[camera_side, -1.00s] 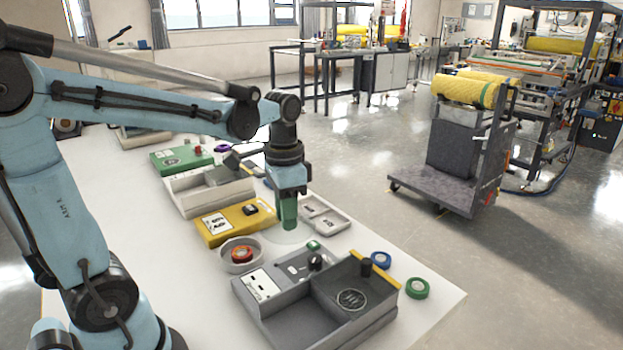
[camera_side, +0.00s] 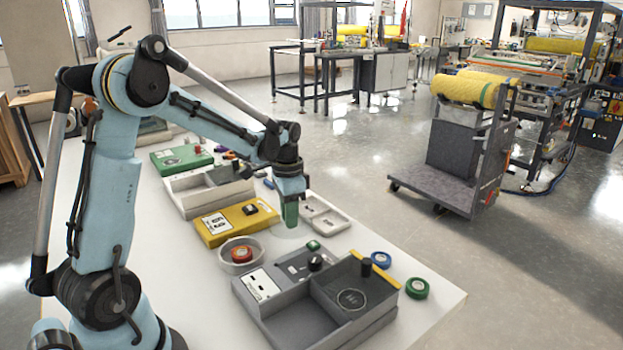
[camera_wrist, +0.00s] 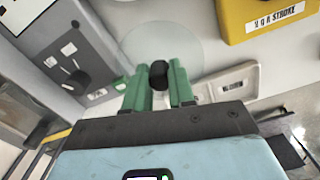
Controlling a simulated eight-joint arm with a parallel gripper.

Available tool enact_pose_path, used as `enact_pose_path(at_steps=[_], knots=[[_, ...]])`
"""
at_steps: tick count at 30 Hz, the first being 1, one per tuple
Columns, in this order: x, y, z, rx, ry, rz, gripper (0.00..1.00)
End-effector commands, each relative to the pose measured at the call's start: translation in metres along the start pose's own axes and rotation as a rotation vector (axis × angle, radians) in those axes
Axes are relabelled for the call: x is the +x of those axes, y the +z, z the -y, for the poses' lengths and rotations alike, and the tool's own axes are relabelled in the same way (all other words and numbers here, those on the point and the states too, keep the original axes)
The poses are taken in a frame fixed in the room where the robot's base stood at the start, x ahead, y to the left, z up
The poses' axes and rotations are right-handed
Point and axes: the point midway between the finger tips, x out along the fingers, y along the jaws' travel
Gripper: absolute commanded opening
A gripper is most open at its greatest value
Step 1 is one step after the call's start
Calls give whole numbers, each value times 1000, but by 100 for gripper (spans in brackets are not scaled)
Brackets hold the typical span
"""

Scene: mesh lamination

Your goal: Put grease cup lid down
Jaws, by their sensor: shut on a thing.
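The grease cup lid shows in the wrist view as a clear round disc (camera_wrist: 160,36) with a black knob (camera_wrist: 158,75). My gripper (camera_wrist: 160,84) has its green fingers on either side of the knob, shut on it. In the side view my gripper (camera_side: 290,224) points down over the white table, between the yellow box and the grey tray. The lid is only a faint pale disc (camera_side: 292,232) at the fingertips there. I cannot tell whether it touches the table.
A yellow box (camera_side: 236,224) and a round dish (camera_side: 228,263) with an orange ring stand left of the gripper. A pale shallow tray (camera_side: 335,222) lies to the right. A grey divided tray (camera_side: 300,329) is in front, with blue (camera_side: 381,260) and green (camera_side: 417,289) rolls beside it.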

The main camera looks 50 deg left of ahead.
Motion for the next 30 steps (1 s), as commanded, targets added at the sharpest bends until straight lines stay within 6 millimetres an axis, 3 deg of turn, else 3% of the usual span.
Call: enact_pose_path(at_steps=[5, 15, 29, 30], knots=[[10, 2, 15, 0, 0, 0, 0], [47, 2, 16, 1, 0, 0, 0], [54, 2, 16, 1, 0, 0, 0], [53, 2, 16, 1, 0, 0, 30]])
